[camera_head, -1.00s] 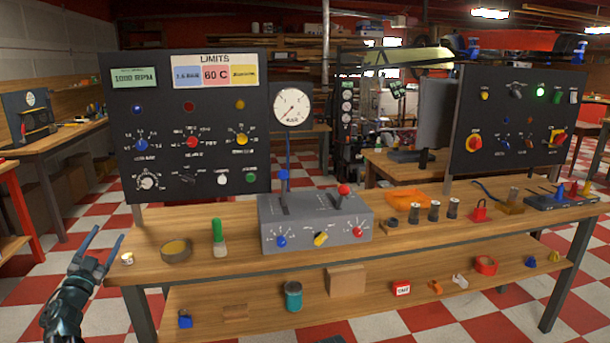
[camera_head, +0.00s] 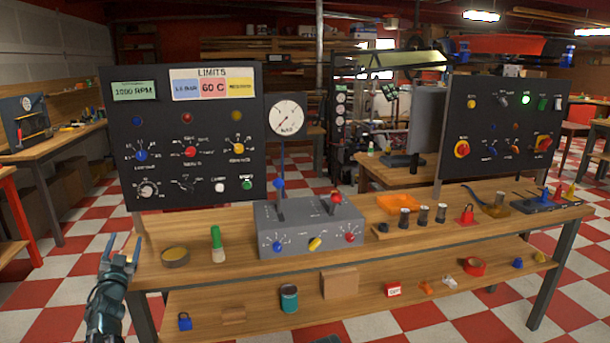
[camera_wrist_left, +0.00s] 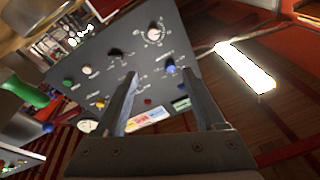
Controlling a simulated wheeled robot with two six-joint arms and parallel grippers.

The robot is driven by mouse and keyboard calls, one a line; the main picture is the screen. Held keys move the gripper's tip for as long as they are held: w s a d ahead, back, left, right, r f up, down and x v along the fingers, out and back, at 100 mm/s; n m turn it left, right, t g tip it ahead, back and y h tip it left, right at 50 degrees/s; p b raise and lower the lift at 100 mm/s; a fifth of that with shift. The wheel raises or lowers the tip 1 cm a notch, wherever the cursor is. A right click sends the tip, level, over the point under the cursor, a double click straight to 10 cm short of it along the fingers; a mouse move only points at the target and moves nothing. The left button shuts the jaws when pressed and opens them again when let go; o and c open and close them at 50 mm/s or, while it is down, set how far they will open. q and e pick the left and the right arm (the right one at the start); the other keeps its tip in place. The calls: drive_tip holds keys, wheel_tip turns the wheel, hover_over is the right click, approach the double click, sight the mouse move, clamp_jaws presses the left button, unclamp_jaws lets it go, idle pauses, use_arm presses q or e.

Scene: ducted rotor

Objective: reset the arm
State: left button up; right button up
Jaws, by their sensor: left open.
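My left gripper (camera_head: 121,246) is raised in front of the left end of the workbench (camera_head: 150,268) in the head view. Its two fingers point up and stand apart, with nothing between them. In the left wrist view the open fingers (camera_wrist_left: 165,105) show in front of the dark control panel (camera_wrist_left: 125,60), which appears turned upside down. The same left panel (camera_head: 195,140) stands upright at the back of the bench in the head view.
A second panel (camera_head: 505,130) stands at right. Red and white floor (camera_head: 60,280) is open at left.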

use_arm(q)
drive_tip(key=s+d+f+n+g+p, duration=0.1)
drive_tip(key=s+d+f+g+p, duration=0.2)
drive_tip(key=d, duration=0.5)
drive_tip(key=d+n+g+p, duration=0.1)
drive_tip(key=d+g+p, duration=0.25)
drive_tip(key=d, duration=0.35)
drive_tip(key=s+d+f+g+p, duration=0.25)
drive_tip(key=d+p, duration=0.25)
drive_tip(key=d, duration=0.3)
drive_tip(key=s+d+m+g+h+p, duration=0.4)
drive_tip(key=s+d+g+p, duration=0.3)
drive_tip(key=s+d, duration=1.4)
drive_tip(key=s+g, duration=0.3)
drive_tip(key=g, duration=0.1)
drive_tip(key=shift+s+f+p, duration=0.15)
drive_tip(key=shift+f+p, duration=0.2)
